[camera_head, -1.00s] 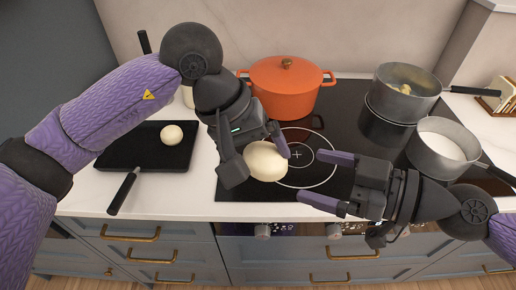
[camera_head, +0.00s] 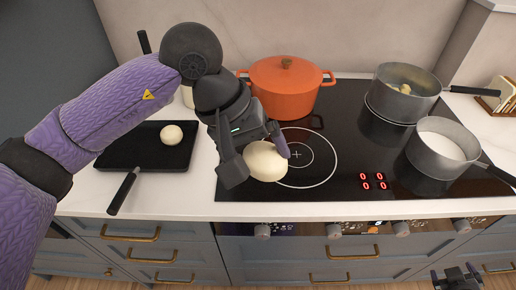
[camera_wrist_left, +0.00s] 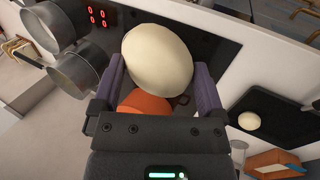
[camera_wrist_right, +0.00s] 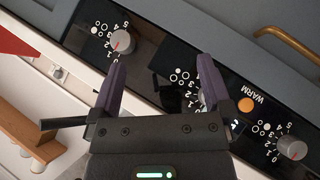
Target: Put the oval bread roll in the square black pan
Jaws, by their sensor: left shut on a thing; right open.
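My left gripper (camera_head: 259,163) is shut on a pale oval bread roll (camera_head: 266,163) and holds it over the front left of the cooktop. The roll also shows between the purple fingers in the left wrist view (camera_wrist_left: 158,60). The square black pan (camera_head: 130,148) lies on the white counter to the left, its handle toward the front edge. A small round pale item (camera_head: 172,135) sits in the pan. My right gripper (camera_head: 458,276) is low at the bottom right, in front of the drawers; in the right wrist view (camera_wrist_right: 160,80) it is open and empty, facing the stove knobs.
An orange lidded pot (camera_head: 287,88) stands at the back of the black cooktop (camera_head: 340,170). Two grey saucepans, one behind (camera_head: 404,92) and one in front (camera_head: 442,147), stand at the right. A toast rack (camera_head: 503,97) is at the far right. Bare counter lies between pan and cooktop.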

